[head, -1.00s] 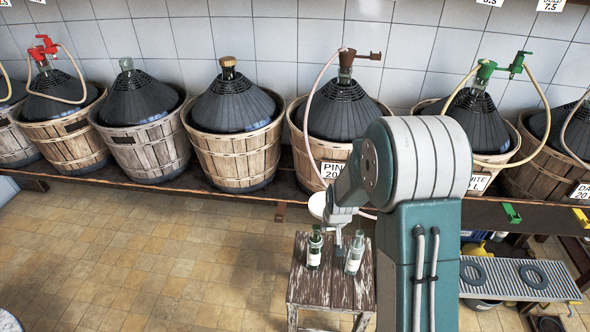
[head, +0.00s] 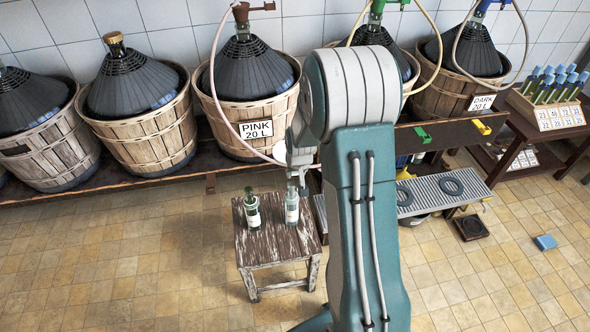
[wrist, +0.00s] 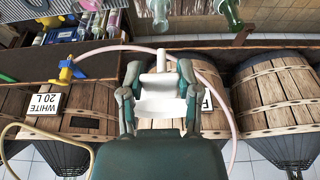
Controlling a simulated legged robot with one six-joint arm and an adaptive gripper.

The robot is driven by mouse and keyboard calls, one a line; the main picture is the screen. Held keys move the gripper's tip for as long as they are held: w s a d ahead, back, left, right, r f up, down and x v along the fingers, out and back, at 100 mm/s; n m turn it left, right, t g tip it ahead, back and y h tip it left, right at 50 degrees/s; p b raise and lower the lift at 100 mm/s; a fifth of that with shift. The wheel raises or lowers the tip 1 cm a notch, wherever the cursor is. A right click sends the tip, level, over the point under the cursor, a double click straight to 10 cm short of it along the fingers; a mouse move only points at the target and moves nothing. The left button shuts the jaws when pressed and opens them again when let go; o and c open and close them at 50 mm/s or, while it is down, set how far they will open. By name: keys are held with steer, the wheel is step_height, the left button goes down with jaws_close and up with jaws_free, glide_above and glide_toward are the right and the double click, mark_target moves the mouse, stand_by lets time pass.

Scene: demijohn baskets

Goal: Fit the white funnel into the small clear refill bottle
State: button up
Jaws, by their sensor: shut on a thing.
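The white funnel (wrist: 160,98) is between the fingers of my gripper (wrist: 159,88), which is shut on it. In the head view the funnel (head: 281,151) shows as a white rim left of my gripper (head: 299,170). The small clear bottle (head: 292,207) stands upright on a worn wooden stool (head: 262,257), and my gripper overlaps its top in this view. A darker green bottle (head: 252,212) stands to its left. In the wrist view the clear bottle (wrist: 160,12) and the green bottle (wrist: 229,14) are at the top edge, apart from the funnel.
A basketed demijohn labelled PINK (head: 248,108) stands on a bench behind the stool, with others alongside. A pink hose (head: 222,105) hangs from it, close to my gripper. A metal grate (head: 430,190) lies to the right. Floor left of the stool is clear.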

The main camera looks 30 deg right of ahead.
steer(key=shift+f, duration=5.2)
steer(key=o, duration=1.1)
steer(key=shift+c, duration=0.2)
steer(key=shift+s, duration=0.1)
steer(key=v, duration=1.1)
steer(key=shift+r, duration=0.4)
steer(key=shift+s+a, duration=0.1)
